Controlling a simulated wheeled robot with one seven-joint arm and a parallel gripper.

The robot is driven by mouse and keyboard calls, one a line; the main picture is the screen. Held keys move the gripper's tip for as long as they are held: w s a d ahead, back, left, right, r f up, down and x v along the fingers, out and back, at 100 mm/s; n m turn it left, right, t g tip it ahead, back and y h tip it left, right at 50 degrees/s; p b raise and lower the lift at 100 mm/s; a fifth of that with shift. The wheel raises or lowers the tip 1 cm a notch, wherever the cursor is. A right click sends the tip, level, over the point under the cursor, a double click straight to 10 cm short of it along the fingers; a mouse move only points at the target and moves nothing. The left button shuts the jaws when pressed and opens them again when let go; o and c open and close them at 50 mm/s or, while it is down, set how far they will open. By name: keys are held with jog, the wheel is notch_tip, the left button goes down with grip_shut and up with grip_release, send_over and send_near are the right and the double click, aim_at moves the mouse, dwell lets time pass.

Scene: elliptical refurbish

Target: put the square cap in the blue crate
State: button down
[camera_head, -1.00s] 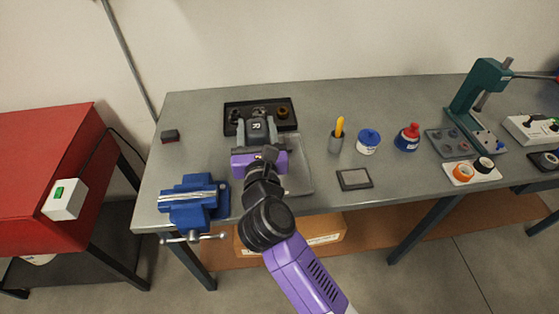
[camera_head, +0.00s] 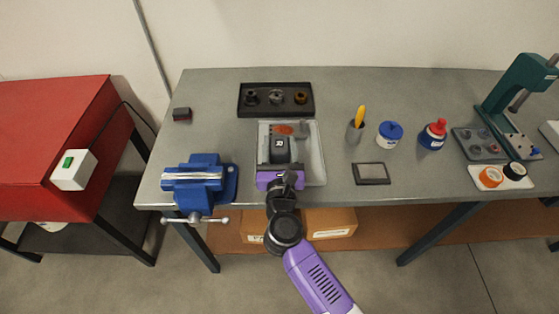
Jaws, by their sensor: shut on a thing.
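My gripper (camera_head: 280,142) is over the light grey tray (camera_head: 316,172) at the front of the bench. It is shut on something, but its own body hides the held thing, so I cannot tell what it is. I cannot make out the square cap for certain anywhere. No blue crate shows in the head view.
A black tray (camera_head: 244,112) with three round parts lies behind my gripper. A blue vise (camera_head: 203,178) stands to the left.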

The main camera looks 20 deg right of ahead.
aim_at(279, 160)
jog(key=shift+f+b, duration=0.75)
jog(key=shift+f, duration=2)
jog(key=shift+f, duration=0.2)
jog(key=c, duration=0.6)
grip_release()
jog(key=shift+r, duration=0.2)
jog(key=shift+s+a, duration=0.15)
jog(key=shift+s, duration=0.05)
jog(key=b+v, duration=0.1)
jog(key=v, duration=1)
jog(key=shift+s, duration=0.25)
